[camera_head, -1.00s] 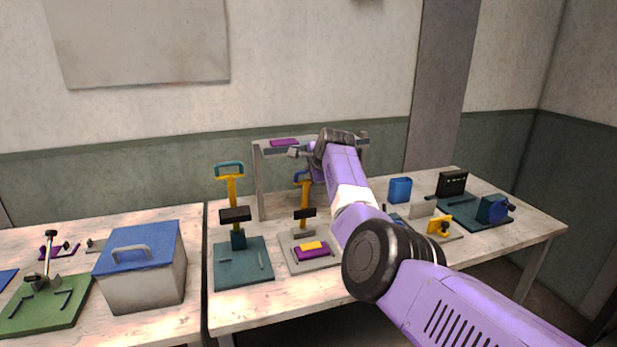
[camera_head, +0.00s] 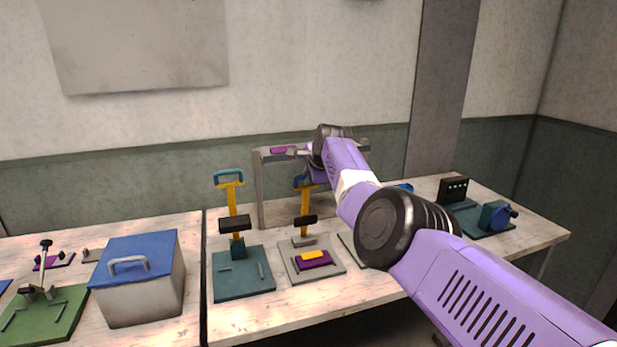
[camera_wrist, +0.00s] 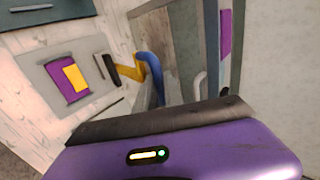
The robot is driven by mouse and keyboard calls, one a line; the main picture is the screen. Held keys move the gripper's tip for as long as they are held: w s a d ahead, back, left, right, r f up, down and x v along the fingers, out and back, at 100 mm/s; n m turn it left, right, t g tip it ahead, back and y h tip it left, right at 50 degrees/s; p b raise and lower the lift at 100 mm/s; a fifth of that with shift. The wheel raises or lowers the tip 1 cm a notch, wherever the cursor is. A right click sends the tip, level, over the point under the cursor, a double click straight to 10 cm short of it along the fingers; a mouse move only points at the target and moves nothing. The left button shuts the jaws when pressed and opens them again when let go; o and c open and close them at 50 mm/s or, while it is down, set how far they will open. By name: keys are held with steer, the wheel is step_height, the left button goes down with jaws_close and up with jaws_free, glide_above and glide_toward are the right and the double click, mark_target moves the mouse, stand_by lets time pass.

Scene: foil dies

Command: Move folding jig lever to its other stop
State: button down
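A jig with a grey base (camera_head: 334,268) bears a purple block with a yellow piece on top. Its upright yellow lever (camera_head: 304,201) has a dark crossbar and a blue handle (camera_head: 299,181). No label shows whether this is the folding jig. In the wrist view, the lever and blue handle (camera_wrist: 155,80) are just beyond my gripper (camera_wrist: 170,150). In the head view, my gripper (camera_head: 316,172) is mostly hidden behind my arm, close to the handle's right. The fingers do not show clearly, so contact and opening are unclear.
A similar teal-based jig (camera_head: 240,283) with a yellow lever stands to the left. A grey frame (camera_head: 262,195) stands behind. A box with a blue lid (camera_head: 140,250) and a green-based fixture (camera_head: 60,315) are farther left. A blue-wheeled fixture (camera_head: 494,215) is at right.

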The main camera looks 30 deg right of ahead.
steer(key=c, duration=1.5)
jaws_free()
steer(key=shift+w+r, duration=0.1)
steer(key=shift+w, duration=0.1)
steer(key=shift+o, duration=0.2)
steer(key=shift+s+f, duration=0.2)
steer(key=shift+f, duration=0.25)
steer(key=b+v, duration=0.1)
steer(key=v, duration=0.7)
steer(key=shift+w+r, duration=0.15)
steer(key=shift+r, duration=0.35)
